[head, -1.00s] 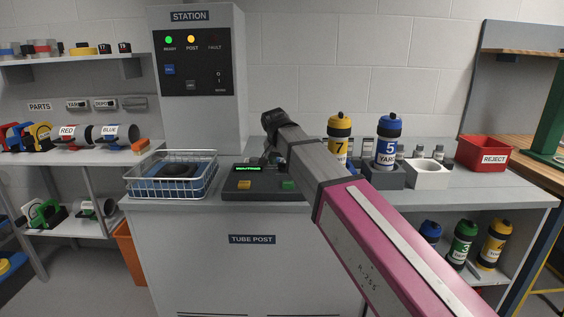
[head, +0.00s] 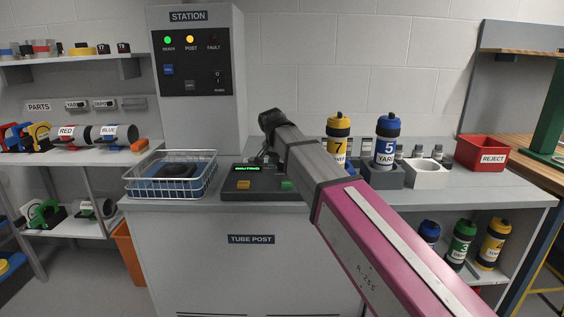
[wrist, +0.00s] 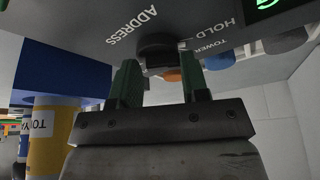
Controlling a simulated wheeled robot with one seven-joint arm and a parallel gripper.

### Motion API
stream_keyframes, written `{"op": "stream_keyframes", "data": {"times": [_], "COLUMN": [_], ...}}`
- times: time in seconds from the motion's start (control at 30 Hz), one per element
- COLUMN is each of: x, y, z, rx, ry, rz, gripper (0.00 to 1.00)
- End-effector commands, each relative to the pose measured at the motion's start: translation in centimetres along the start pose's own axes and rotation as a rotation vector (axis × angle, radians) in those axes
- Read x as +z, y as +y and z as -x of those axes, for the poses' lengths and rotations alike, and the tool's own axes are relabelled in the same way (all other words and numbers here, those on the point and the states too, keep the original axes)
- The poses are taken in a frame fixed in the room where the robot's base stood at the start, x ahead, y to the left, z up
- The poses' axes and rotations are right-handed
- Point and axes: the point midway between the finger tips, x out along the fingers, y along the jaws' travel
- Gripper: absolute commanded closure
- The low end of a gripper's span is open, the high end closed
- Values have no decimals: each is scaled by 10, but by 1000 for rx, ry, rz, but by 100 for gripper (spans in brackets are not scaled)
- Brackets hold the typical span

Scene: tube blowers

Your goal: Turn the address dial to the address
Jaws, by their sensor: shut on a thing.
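The address dial (wrist: 157,42) shows in the wrist view as a dark round knob, beside the printed word ADDRESS and near the words HOLD and TOWER. My gripper (wrist: 159,72) has its two green fingers on either side of the dial, shut on it. In the head view the control console (head: 232,194) is dark, with a lit green display (head: 247,168) whose text is too small to read. My arm hides the dial and most of the gripper there.
A wire basket (head: 170,190) stands left of the console. A yellow tube marked 7 (head: 338,128) and a blue tube marked 5 YARD (head: 386,150) stand to the right, before a red REJECT bin (head: 482,153). The station panel (head: 192,62) shows green and amber lamps lit.

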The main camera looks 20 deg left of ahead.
Motion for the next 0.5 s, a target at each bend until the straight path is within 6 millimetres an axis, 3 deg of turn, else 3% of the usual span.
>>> {"op": "stream_keyframes", "data": {"times": [0.03,0.5], "x": [-2,-4], "y": [-7,-9], "z": [0,-2], "rx": [0,126], "ry": [0,-1], "rz": [-29,-331], "gripper": [82,88]}}
